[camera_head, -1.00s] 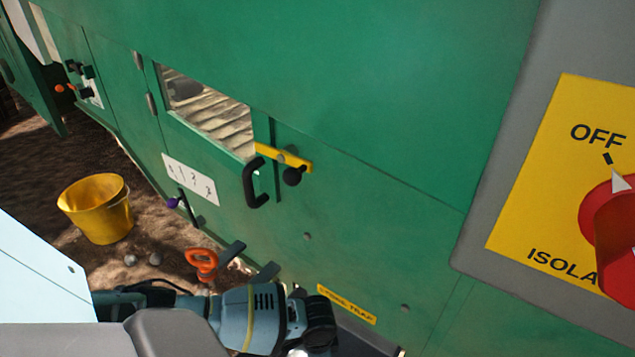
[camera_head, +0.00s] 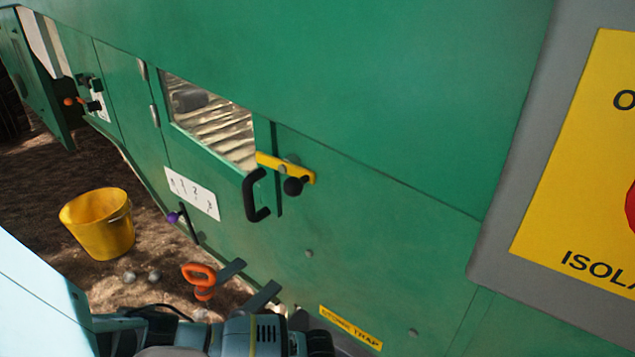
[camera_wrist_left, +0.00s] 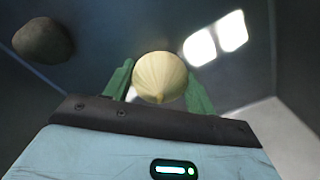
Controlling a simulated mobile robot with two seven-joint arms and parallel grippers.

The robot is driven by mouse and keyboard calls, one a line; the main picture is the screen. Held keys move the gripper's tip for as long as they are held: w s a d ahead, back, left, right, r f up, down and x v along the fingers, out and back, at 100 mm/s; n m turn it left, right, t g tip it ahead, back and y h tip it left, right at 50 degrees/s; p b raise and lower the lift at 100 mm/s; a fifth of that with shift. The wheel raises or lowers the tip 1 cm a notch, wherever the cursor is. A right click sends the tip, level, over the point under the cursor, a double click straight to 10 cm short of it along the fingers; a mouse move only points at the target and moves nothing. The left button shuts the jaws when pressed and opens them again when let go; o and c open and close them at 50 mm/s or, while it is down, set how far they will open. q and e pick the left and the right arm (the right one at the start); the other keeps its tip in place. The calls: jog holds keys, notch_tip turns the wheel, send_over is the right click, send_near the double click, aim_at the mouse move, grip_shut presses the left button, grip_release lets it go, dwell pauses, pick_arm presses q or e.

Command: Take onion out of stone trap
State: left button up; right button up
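In the left wrist view a pale yellow onion (camera_wrist_left: 160,77) lies between the two green fingers of my left gripper (camera_wrist_left: 160,82), inside a dark, smooth-walled space. The onion fills most of the gap between the fingers. I cannot tell whether they press on it. In the head view my left arm reaches along the bottom edge, below the yellow stone trap label (camera_head: 350,327) on the green machine. The left fingers and the onion are hidden there. My right gripper is not in view.
A dark stone (camera_wrist_left: 42,40) lies at the upper left of the wrist view. In the head view a yellow bucket (camera_head: 98,225) stands on the soil, with an orange handle (camera_head: 199,279) near the machine. The green panel (camera_head: 400,230) has a black door handle (camera_head: 255,196).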

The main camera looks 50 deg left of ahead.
pick_arm(q)
jog(key=shift+c, duration=1.1)
jog(key=shift+r, duration=0.1)
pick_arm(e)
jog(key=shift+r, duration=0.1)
